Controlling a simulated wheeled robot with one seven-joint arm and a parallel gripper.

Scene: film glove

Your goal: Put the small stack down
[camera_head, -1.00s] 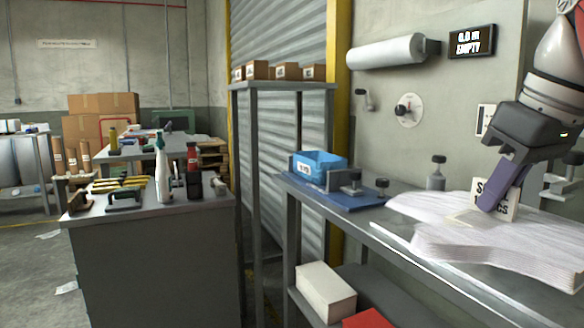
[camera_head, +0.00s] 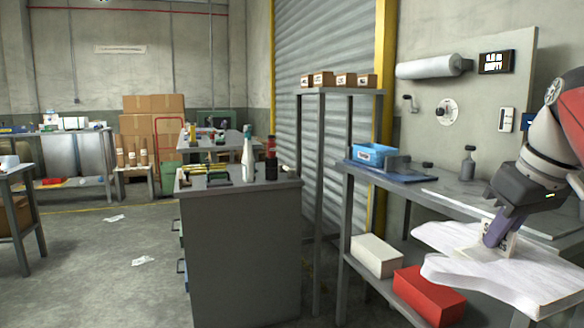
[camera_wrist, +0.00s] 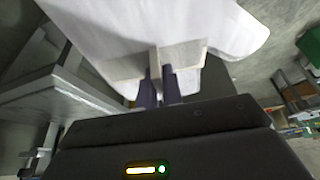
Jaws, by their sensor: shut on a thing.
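The small stack (camera_head: 520,282) is a wide, floppy pile of white sheets with a printed card (camera_head: 511,245) standing at its top, its lettering partly hidden. My gripper (camera_head: 489,242) is shut on the stack near that card, its purple fingers pointing down. The stack hangs out past the front edge of the grey bench (camera_head: 400,190), seemingly held in the air. In the wrist view the white stack (camera_wrist: 190,22) spreads beyond the fingertips (camera_wrist: 160,90), which close around a pale upright piece at its edge. The exact grip is partly hidden.
A blue bin (camera_head: 372,154) and dark tool stand at the bench's left end. White and red boxes (camera_head: 428,295) lie on its lower shelf. A grey cabinet (camera_head: 240,250) with bottles and tools stands left. Open floor (camera_head: 110,270) lies further left.

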